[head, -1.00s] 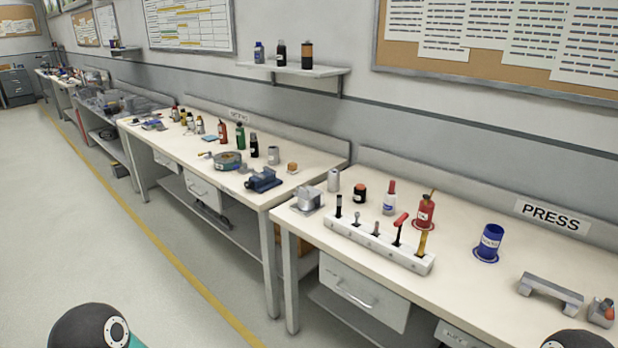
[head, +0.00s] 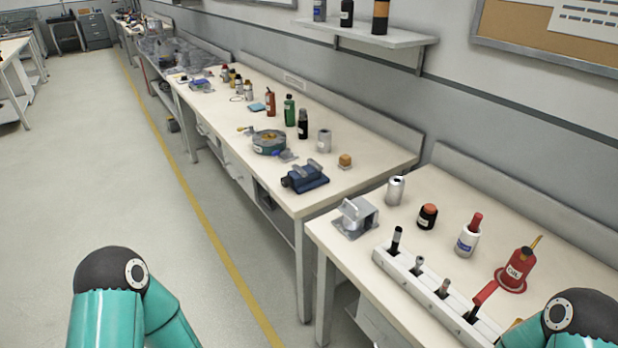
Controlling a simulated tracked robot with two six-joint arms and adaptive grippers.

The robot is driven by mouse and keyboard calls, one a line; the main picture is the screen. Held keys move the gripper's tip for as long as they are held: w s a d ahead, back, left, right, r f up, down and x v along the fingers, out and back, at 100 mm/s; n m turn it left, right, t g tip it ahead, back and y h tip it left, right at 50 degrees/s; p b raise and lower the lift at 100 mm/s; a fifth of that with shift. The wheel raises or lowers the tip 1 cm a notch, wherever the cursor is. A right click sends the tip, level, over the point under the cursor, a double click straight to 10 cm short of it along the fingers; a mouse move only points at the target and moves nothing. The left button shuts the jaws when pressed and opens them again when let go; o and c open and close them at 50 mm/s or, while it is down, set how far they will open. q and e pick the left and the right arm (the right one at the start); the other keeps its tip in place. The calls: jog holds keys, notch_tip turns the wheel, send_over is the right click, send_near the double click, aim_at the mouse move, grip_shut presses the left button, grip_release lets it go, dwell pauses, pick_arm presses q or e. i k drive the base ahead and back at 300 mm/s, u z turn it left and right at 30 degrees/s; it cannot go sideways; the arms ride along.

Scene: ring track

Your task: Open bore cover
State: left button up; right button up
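A grey metal block (head: 356,216) with a raised plate and a flat base stands at the near left corner of the nearer bench (head: 440,215). I cannot tell for certain whether it carries the bore cover. Teal and black links of my arms show at the bottom left and bottom right. Neither gripper is in view.
A white tool rack (head: 430,290) with upright tools runs along the nearer bench's front. Behind it stand a grey can (head: 395,190), a black jar (head: 427,216), a white bottle (head: 467,238) and a red oil can (head: 517,268). A blue vise (head: 304,177) sits beyond. The floor (head: 120,180) at left is clear.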

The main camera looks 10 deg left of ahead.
aim_at(358, 204)
jog(key=u, duration=0.2)
jog(key=i, duration=0.65)
jog(key=u, duration=0.3)
jog(key=k, duration=0.9)
jog(key=u, duration=0.2)
jog(key=i, duration=0.85)
jog(key=z, duration=0.05)
